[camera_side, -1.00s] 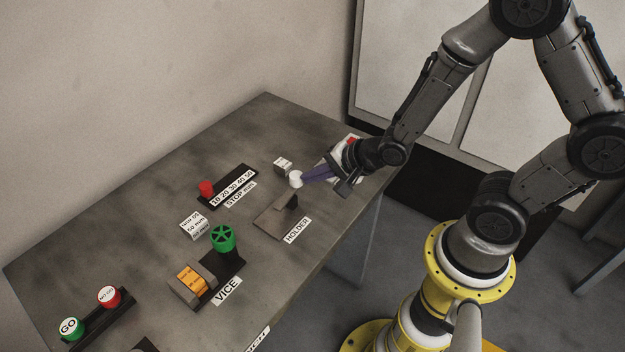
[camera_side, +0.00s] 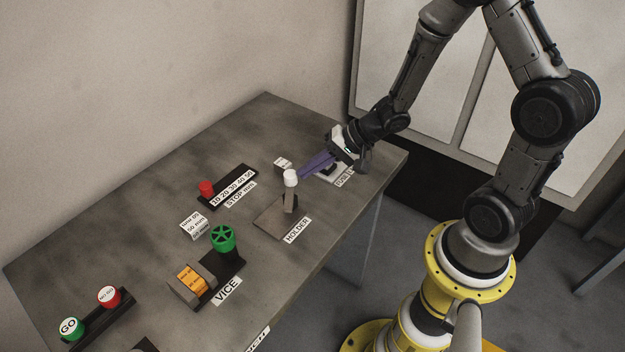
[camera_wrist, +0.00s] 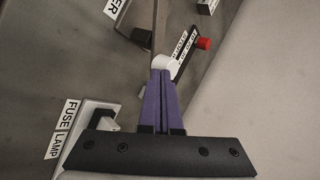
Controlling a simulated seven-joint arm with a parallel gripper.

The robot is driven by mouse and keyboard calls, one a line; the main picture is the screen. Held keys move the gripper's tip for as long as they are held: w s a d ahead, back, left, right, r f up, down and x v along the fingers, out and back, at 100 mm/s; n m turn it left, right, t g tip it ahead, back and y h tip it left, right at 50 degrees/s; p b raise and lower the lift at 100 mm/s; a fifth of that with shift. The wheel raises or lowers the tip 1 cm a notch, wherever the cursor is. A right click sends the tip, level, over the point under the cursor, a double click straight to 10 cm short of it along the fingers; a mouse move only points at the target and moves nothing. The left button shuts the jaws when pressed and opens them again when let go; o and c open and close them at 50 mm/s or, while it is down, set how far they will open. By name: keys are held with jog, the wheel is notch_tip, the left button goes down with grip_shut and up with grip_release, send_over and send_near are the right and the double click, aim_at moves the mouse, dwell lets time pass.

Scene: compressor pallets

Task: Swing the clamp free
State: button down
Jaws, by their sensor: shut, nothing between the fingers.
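The clamp on the HOLDER plate (camera_side: 272,222) appears as a grey lever (camera_side: 289,199) with a white knob (camera_side: 290,177) on top, standing roughly upright in the side view. My gripper (camera_side: 304,175) has purple fingers, shut and empty, pointing left just to the right of the knob. A small gap seems to separate fingertips and knob in the side view. In the wrist view the white knob (camera_wrist: 165,65) sits just beyond the fingertips (camera_wrist: 159,74), and the thin lever runs up from it; whether they touch I cannot tell.
A FUSE LAMP box (camera_wrist: 98,118) lies under and beside my gripper. A small white-topped block (camera_side: 283,165) and the STOP rail (camera_side: 233,186) with a red knob lie behind the holder. The VICE with green handwheel (camera_side: 222,238) stands at front left.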

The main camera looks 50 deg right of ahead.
aim_at(292, 171)
jog(key=n, duration=0.1)
jog(key=w+n+g+y, duration=0.1)
jog(key=shift+w+d+n+g+y, duration=0.2)
jog(key=shift+w+n+g+y, duration=0.1)
jog(key=shift+n, duration=0.1)
jog(key=n+g, duration=0.1)
jog(key=n, duration=0.1)
jog(key=w+n+g+y, duration=0.1)
jog(key=shift+w+a+n+g+y, duration=0.1)
jog(key=shift+w+n+g+y, duration=0.1)
jog(key=shift+n+g+y, duration=0.15)
jog(key=shift+w+a, duration=0.2)
jog(key=shift+w, duration=0.3)
jog(key=shift+w+a, duration=0.1)
jog(key=shift+w, duration=0.05)
jog(key=s+d+r, duration=0.1)
jog(key=d+r, duration=0.6)
jog(key=d, duration=0.4)
jog(key=shift+s, duration=0.4)
jog(key=shift+d, duration=0.1)
